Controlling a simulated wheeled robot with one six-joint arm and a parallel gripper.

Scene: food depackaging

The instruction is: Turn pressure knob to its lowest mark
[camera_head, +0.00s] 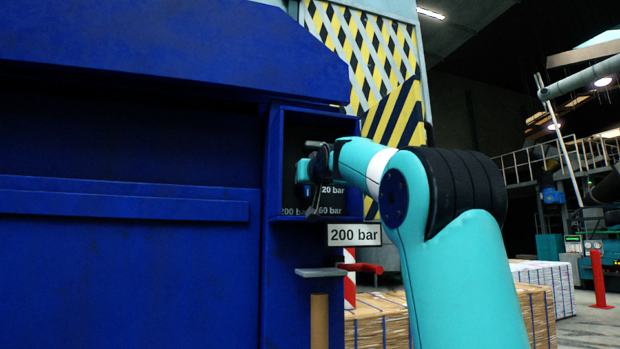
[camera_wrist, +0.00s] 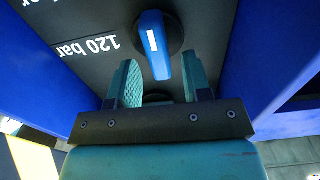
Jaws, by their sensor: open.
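The pressure knob (camera_wrist: 163,60) is a blue lever-like handle with a white mark, on a round dark base on the dark panel. In the wrist view it points roughly up and down, and the white mark is near its upper end. My gripper (camera_wrist: 161,66) is open, with one finger on each side of the knob's lower part and visible gaps. An upside-down "120 bar" label (camera_wrist: 88,46) is left of the knob. In the head view my gripper (camera_head: 308,172) is at the recessed panel and largely hides the knob.
Blue walls (camera_wrist: 270,50) of the recess stand close on both sides of my gripper. A white "200 bar" sign (camera_head: 354,234) hangs below the recess. A red handle (camera_head: 362,267) sticks out under it. Stacked cardboard bales (camera_head: 378,318) stand behind my arm.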

